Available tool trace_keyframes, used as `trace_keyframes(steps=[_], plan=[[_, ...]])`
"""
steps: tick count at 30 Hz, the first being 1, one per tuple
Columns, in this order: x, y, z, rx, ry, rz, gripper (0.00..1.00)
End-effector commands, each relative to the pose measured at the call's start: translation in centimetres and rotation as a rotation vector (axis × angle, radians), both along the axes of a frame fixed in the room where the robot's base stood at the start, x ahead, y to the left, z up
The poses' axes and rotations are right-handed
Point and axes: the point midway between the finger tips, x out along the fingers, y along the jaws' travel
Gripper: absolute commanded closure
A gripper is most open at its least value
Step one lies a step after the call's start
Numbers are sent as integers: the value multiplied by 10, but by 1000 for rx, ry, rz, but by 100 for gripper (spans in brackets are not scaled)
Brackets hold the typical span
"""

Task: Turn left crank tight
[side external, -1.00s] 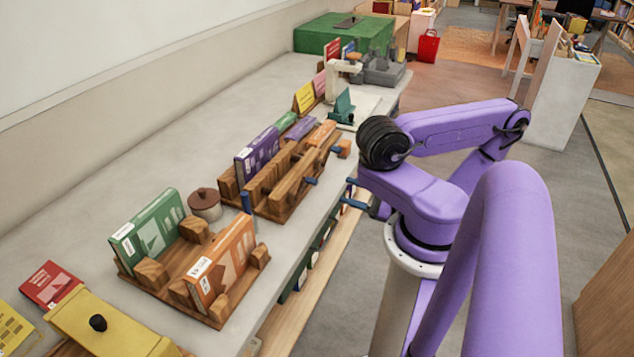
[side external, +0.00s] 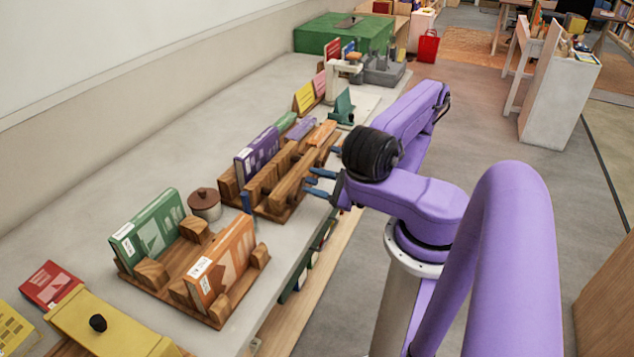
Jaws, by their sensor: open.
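A wooden press (side external: 272,209) stands along the table's front edge, with a purple book (side external: 257,155) upright behind its bars. A short blue part (side external: 336,150) shows at its far end, partly hidden by my arm. A blue upright piece (side external: 247,203) stands at its near end. I cannot tell for certain which blue part is the left crank. My gripper (side external: 309,181) is open, with two blue fingers one above the other at the front face of the press. The spot between the fingers is too small to read, and contact is unclear.
A wooden rack (side external: 200,310) with a green book (side external: 148,228) and an orange book (side external: 222,264) stands nearer. A lidded brown pot (side external: 204,204) sits behind it. A teal object (side external: 342,106) and grey device (side external: 382,70) stand farther back. The table's rear strip is clear.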

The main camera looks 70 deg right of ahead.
Motion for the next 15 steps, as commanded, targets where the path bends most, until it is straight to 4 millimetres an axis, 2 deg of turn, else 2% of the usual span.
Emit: trace_keyframes(steps=[5, 6, 8, 9, 10, 15], plan=[[0, 0, 0, -1, 0, 0, 55], [0, 0, 0, -1, 0, 0, 62], [0, 0, 0, -1, 0, 0, 81], [0, 0, 0, 0, 0, 0, 94], [0, 0, 0, 0, 0, 0, 100], [0, 0, 0, -1, -1, -1, 100]])
